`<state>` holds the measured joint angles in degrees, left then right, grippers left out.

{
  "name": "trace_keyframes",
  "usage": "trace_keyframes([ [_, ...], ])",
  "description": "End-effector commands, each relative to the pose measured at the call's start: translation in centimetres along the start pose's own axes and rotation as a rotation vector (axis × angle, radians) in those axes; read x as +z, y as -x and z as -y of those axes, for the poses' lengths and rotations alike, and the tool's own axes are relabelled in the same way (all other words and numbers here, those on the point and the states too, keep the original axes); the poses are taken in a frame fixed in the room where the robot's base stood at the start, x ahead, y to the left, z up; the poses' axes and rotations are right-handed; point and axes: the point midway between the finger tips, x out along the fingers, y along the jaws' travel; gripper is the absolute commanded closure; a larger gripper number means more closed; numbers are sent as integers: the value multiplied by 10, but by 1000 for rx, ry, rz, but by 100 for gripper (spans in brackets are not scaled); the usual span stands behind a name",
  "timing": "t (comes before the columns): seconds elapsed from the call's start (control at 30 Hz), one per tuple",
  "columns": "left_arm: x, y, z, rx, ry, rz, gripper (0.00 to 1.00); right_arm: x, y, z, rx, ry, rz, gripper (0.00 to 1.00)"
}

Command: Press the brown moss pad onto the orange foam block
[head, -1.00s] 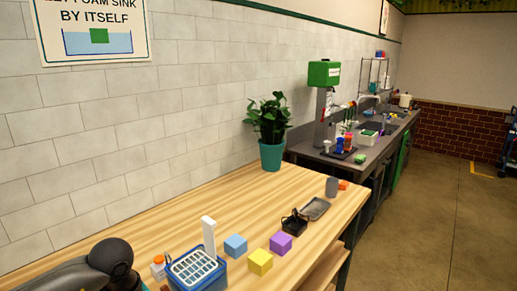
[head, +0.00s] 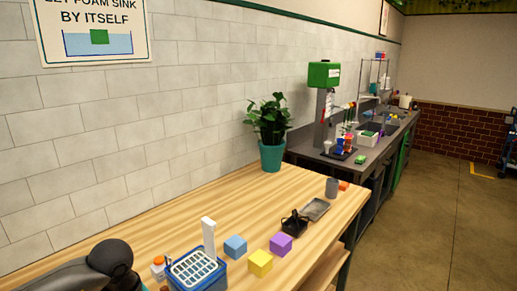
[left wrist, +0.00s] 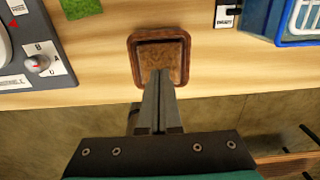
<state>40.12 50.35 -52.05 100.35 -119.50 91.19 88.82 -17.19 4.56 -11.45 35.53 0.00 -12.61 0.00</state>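A brown square pad (left wrist: 160,58) lies in a dark reddish-brown rimmed tray (left wrist: 133,42) near the table edge in the left wrist view. My left gripper (left wrist: 160,78) points at it, its fingers together with nothing visible between them. The tips overlap the tray's near side in the picture; I cannot tell whether they touch. In the head view only my left arm shows at lower left. A small orange piece (head: 343,186) sits at the table's far end, too small to identify. I see no clear orange foam block. My right gripper is out of view.
A blue basket (head: 194,270), blue (head: 235,246), yellow (head: 260,262) and purple (head: 281,243) cubes, a black holder (head: 294,223) and a grey tray (head: 316,209) stand on the table. A grey dial panel (left wrist: 40,55) is left of the brown tray.

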Motion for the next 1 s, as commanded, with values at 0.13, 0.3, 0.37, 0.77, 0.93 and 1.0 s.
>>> trace_keyframes([
  [0.13, 0, 0, 0, 0, 0, 0, 100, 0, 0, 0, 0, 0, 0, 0],
  [0.3, 0, 0, 0, 0, 0, 0, 100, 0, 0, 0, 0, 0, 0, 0],
  [0.37, 0, 0, 0, 0, 0, 0, 100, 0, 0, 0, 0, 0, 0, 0],
  [0.77, 0, -12, 0, 1, 0, 0, 100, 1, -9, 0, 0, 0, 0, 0],
  [0.93, 0, -16, 0, 0, 0, 0, 100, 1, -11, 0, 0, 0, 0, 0],
  [1.0, 0, -16, 0, 0, 0, 0, 100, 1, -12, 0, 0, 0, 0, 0],
])
